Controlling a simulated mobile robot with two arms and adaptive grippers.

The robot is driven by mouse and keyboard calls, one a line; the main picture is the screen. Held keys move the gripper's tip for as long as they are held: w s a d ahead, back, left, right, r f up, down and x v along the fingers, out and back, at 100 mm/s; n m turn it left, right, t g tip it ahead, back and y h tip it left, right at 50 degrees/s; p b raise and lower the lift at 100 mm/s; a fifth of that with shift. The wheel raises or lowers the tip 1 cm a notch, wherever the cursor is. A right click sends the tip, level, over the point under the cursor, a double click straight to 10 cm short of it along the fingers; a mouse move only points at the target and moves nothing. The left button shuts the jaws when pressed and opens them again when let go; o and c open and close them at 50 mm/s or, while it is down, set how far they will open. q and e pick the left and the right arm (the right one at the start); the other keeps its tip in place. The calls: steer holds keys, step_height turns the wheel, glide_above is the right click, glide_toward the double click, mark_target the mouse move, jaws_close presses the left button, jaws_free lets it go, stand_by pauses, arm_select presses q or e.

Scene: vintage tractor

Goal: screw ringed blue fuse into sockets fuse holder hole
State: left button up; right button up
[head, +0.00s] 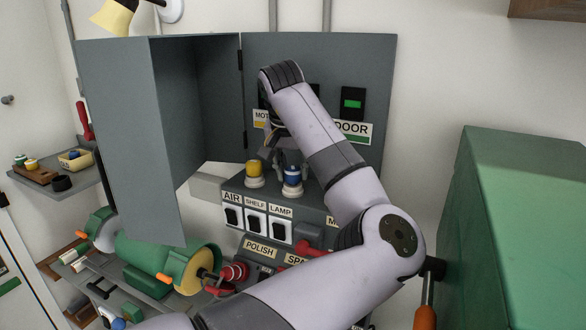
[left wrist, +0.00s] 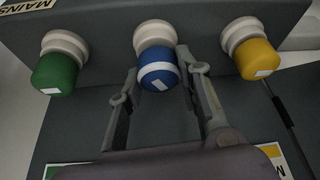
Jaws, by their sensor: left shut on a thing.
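The ringed blue fuse (left wrist: 158,76) has a white band and a small white label. It stands at the middle white socket (left wrist: 154,36) of the fuse holder, in line with it and seeming to touch; how deep it sits I cannot tell. It also shows in the head view (head: 292,179). My left gripper (left wrist: 159,66) is shut on this fuse, one finger on each side; in the head view the gripper (head: 279,159) is partly hidden by its own arm. My right gripper is not in view.
A green fuse (left wrist: 56,72) and a yellow fuse (left wrist: 257,60) sit in the sockets on either side. An open grey cabinet door (head: 125,130) stands left of my arm. Switches labelled AIR, SHELF and LAMP (head: 255,219) lie below. A green body (head: 530,230) fills the right.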

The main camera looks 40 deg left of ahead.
arm_select(q)
steer(key=m, duration=0.2)
steer(key=m+h, duration=0.1)
steer(key=m, duration=0.1)
steer(key=shift+a+h, duration=0.1)
steer(key=shift+h, duration=0.2)
steer(key=shift+c, duration=0.5)
steer(key=shift+m+t+h, duration=0.3)
steer(key=shift+m, duration=0.6)
steer(key=m+h, duration=0.2)
steer(key=m, duration=0.4)
steer(key=shift+g, duration=0.4)
steer(key=o, duration=0.6)
